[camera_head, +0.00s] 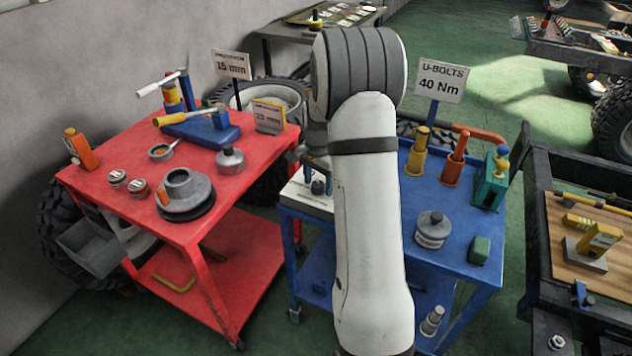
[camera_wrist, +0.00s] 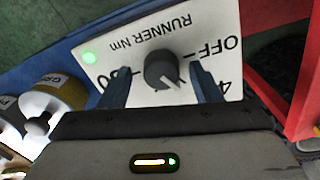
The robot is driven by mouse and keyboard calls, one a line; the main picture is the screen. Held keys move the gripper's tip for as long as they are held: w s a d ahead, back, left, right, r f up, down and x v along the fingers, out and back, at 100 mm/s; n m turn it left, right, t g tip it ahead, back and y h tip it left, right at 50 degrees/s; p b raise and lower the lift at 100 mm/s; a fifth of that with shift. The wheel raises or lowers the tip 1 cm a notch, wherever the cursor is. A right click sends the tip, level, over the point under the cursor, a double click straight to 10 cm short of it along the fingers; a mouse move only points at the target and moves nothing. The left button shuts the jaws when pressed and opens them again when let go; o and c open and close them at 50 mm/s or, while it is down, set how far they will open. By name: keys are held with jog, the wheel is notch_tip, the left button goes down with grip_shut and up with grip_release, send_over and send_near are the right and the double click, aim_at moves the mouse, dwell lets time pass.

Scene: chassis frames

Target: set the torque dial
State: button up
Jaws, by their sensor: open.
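In the wrist view a dark grey round dial knob (camera_wrist: 160,66) sits on a white plate (camera_wrist: 140,43) marked "RUNNER Nm", "OFF" and partly hidden numbers, upside down. A light pointer line on the knob points to the lower right of the picture, on the side of the partly hidden "4". A green lamp (camera_wrist: 90,58) glows on the plate. My gripper (camera_wrist: 160,77) is open, its blue fingers on either side of the knob with gaps. In the head view the white dial unit (camera_head: 304,199) is on the blue cart, partly hidden by my arm. A sign (camera_head: 442,81) reads "U-BOLTS 40 Nm".
The blue cart (camera_head: 455,215) also carries yellow and orange pots, a grey labelled canister (camera_head: 432,230) and a green block (camera_head: 479,250). A red cart (camera_head: 120,190) with tools and parts stands to the left. A dark cart with a wooden top (camera_head: 565,265) stands to the right.

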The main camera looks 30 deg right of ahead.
aim_at(318, 184)
jog(key=shift+r, duration=3.9)
